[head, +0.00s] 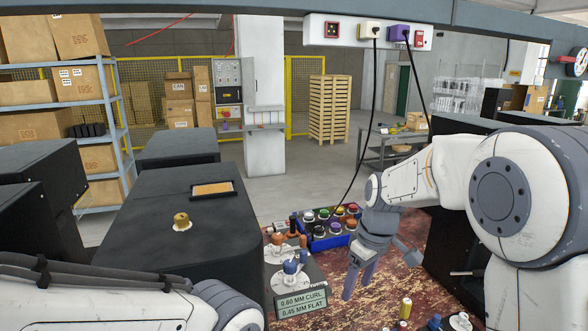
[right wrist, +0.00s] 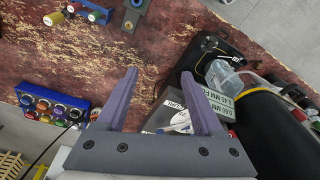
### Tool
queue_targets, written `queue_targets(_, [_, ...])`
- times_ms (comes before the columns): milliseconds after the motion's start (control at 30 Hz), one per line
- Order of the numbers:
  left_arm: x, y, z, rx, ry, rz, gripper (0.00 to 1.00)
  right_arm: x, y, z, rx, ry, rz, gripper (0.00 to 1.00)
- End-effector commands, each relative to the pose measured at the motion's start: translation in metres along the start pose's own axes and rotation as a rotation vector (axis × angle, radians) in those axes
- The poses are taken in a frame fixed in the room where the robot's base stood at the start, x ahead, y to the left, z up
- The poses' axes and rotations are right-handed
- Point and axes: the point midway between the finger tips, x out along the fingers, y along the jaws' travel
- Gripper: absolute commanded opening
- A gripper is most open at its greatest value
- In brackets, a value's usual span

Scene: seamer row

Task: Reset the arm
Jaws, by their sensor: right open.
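My right gripper (head: 358,284) hangs above the red-brown worn table top (head: 385,297), its fingers pointing down. In the right wrist view its two purple fingers (right wrist: 158,80) stand apart with nothing between them. My right arm comes in from the right side. My left arm lies across the bottom left corner of the head view; its gripper is out of the picture.
A blue tray (head: 327,244) of coloured caps stands behind the right gripper. A sign reading 0.60 MM CURL, 0.45 MM FLAT (head: 302,301) is left of it, beside round white dials. Small spools (head: 405,308) lie near the front. A black machine block (head: 190,250) stands left.

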Motion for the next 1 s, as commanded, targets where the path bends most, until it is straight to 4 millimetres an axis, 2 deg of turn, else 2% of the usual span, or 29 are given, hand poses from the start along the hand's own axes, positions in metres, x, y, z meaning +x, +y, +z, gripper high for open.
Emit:
queue_targets(33, [0.0,0.0,0.0,0.0,0.0,0.0,0.5,0.007,-0.004,0.021,0.091,-0.001,0.025,0.69])
queue_targets(200, [0.0,0.0,0.0,0.0,0.0,0.0,0.5,0.027,-0.016,0.07,0.335,0.024,0.092,0.69])
queue_targets(400, [0.0,0.0,0.0,0.0,0.0,0.0,0.5,0.042,-0.032,0.112,0.525,0.057,0.135,0.69])
queue_targets(600, [0.002,0.0,0.0,0.0,0.0,0.0,0.5,0.054,-0.051,0.146,0.67,0.093,0.156,0.69])
queue_targets(667, [0.01,-0.001,0.0,0.0,0.0,0.0,0.5,0.058,-0.066,0.137,0.61,0.085,0.139,0.69])
queue_targets(800, [0.02,-0.002,0.001,0.0,0.0,0.0,0.5,0.06,-0.101,0.13,0.506,0.056,0.101,0.69])
queue_targets(1000, [0.039,-0.003,0.002,-0.001,0.0,0.0,0.5,0.063,-0.162,0.132,0.324,0.003,0.04,0.69])
